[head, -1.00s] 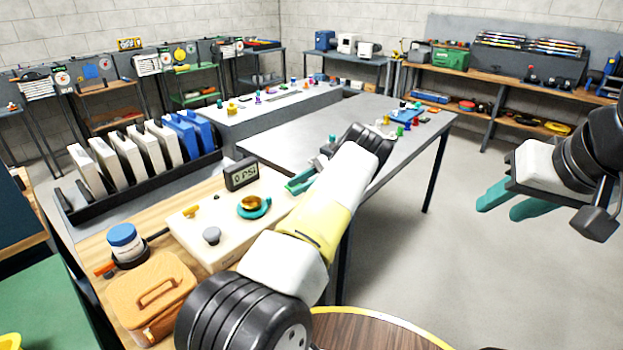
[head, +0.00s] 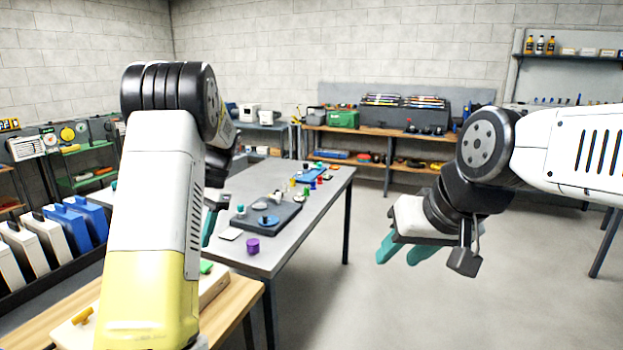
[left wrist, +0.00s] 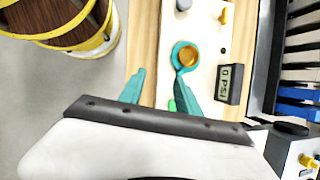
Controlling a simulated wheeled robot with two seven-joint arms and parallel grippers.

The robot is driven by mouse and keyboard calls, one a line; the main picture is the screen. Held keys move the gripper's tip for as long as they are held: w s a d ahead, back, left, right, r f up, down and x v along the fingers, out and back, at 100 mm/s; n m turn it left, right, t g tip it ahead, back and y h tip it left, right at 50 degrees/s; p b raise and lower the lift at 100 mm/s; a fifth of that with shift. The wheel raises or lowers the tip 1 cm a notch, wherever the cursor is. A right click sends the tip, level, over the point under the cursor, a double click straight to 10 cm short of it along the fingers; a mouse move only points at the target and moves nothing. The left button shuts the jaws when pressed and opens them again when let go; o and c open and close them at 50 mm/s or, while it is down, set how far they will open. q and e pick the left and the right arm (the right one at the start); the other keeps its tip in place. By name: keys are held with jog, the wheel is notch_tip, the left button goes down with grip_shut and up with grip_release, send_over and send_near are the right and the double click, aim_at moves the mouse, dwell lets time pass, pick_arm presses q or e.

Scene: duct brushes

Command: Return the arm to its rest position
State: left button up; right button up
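My left arm fills the left of the head view, raised and bent; its gripper is mostly hidden behind it, with one teal finger (head: 210,222) showing. In the left wrist view my left gripper (left wrist: 160,80) has its two teal fingers spread, with nothing held between them. Beyond one fingertip is a brass knob on a teal ring (left wrist: 186,56), on a cream panel (left wrist: 203,25) on the wooden bench. My right gripper (head: 405,252) hangs over open floor in the head view, its teal fingers apart and empty.
A grey table (head: 318,205) with small coloured parts stands ahead. A rack of white and blue cases (head: 78,222) is at left. A gauge reading 0 PSI (left wrist: 230,84) and a yellow-banded barrel (left wrist: 60,20) show in the wrist view.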

pick_arm(q)
jog(key=s+d+r+n+t+h, duration=0.25)
jog(key=s+d+r, duration=0.2)
jog(key=s, duration=0.25)
jog(key=s+d+r+n+t+h, duration=0.1)
jog(key=s+d+r+t+h, duration=0.2)
jog(key=s+r, duration=0.35)
jog(key=s+d+n+t, duration=0.2)
jog(key=s+d+t, duration=0.2)
jog(key=s+d, duration=0.3)
jog(key=s, duration=0.4)
jog(key=shift+d+r, duration=0.15)
jog(key=shift+r, duration=0.05)
jog(key=shift+s, duration=0.1)
